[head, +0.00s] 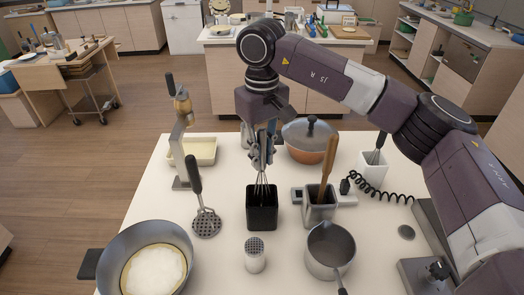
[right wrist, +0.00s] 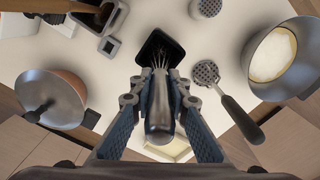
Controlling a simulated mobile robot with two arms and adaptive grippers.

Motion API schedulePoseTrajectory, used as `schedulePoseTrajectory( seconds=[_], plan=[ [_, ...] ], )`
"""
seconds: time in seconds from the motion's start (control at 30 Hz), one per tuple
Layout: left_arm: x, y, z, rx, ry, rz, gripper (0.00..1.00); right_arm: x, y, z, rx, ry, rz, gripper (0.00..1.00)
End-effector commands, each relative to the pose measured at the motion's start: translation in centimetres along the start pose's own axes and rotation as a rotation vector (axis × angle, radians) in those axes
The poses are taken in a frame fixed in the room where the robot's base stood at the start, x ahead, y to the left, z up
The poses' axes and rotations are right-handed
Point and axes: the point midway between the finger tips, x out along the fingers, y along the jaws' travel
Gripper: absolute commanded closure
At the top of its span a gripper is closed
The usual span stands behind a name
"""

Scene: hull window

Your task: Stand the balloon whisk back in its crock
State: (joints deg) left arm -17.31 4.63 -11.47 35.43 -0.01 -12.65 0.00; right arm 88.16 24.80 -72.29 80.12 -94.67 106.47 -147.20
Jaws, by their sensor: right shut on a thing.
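My right gripper (head: 263,160) is shut on the handle of the balloon whisk, which points wires down. The whisk's wires (head: 262,185) are at the mouth of a black square crock (head: 262,215); how deep they reach inside is hard to tell. In the right wrist view, the gripper (right wrist: 160,92) holds the grey whisk handle (right wrist: 160,120) between its fingers, and the wires overlap the dark opening of the crock (right wrist: 150,42). The upper handle is partly hidden by the fingers in the head view. My left gripper is not in view.
A grey container with a wooden utensil (head: 320,207) stands close right of the crock. A white holder with another whisk (head: 373,168) is farther right.

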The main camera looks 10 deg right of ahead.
Motion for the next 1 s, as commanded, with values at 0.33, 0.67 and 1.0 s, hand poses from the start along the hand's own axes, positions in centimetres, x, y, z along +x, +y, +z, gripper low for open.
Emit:
schedulePoseTrajectory(
  seconds=[0.33,0.67,1.0],
  plan=[
    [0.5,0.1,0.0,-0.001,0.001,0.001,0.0,0.7,0.0,0.0,0.0,0.001,0.0,1.0],
    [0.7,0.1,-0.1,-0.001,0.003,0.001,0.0,1.0,0.0,0.0,0.0,0.0,0.0,1.0],
    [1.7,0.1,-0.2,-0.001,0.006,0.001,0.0,2.4,0.0,0.0,0.0,0.0,0.0,1.0]
  ],
)
